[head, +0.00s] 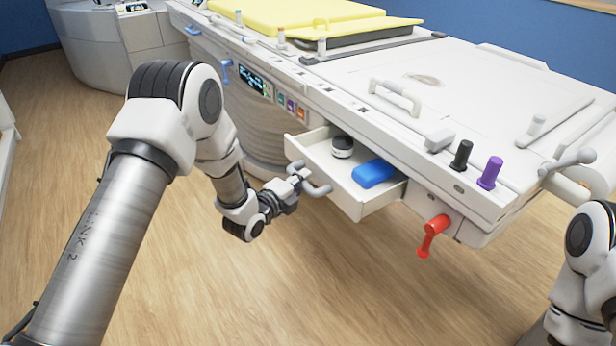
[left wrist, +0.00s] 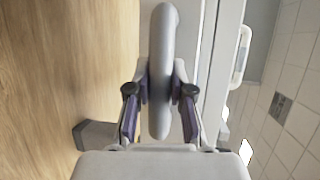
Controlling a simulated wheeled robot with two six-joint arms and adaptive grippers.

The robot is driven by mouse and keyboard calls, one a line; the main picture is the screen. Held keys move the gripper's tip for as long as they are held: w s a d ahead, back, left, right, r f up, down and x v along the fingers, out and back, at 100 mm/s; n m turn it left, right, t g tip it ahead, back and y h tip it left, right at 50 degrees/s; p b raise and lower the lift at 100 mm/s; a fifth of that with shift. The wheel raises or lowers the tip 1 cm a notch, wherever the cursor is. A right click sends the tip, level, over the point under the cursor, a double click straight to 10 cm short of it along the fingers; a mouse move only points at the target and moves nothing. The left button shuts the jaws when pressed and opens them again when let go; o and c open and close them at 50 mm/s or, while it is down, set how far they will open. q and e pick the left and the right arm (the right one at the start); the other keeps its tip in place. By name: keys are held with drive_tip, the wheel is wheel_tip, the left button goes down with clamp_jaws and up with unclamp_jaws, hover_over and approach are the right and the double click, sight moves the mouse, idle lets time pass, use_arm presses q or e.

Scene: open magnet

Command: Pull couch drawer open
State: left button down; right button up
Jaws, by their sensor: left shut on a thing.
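The couch drawer (head: 333,181) is a white tray under the side of the couch, and it stands out from the couch body. A round white-and-black item (head: 342,147) and a blue block (head: 374,173) lie inside it. A grey bar handle (head: 316,189) is on its front. My left gripper (head: 300,178) is shut on this handle. In the left wrist view the handle (left wrist: 162,60) runs upright between the two fingers (left wrist: 160,95). Of my right arm only links show at the right edge of the head view; its gripper is out of view.
The white couch (head: 470,90) has a yellow pad (head: 300,15) at its far end. A red lever (head: 431,235) hangs right of the drawer. Black (head: 461,155) and purple (head: 490,172) knobs stand on the couch edge. The wooden floor before the drawer is clear.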

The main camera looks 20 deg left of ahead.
use_arm(q)
drive_tip(key=s+a+p, duration=0.1)
drive_tip(key=s+a, duration=0.3)
drive_tip(key=s, duration=0.2)
drive_tip(key=shift+a, duration=0.25)
drive_tip(key=shift+f, duration=0.1)
drive_tip(key=c, duration=1)
unclamp_jaws()
drive_tip(key=v, duration=1.2)
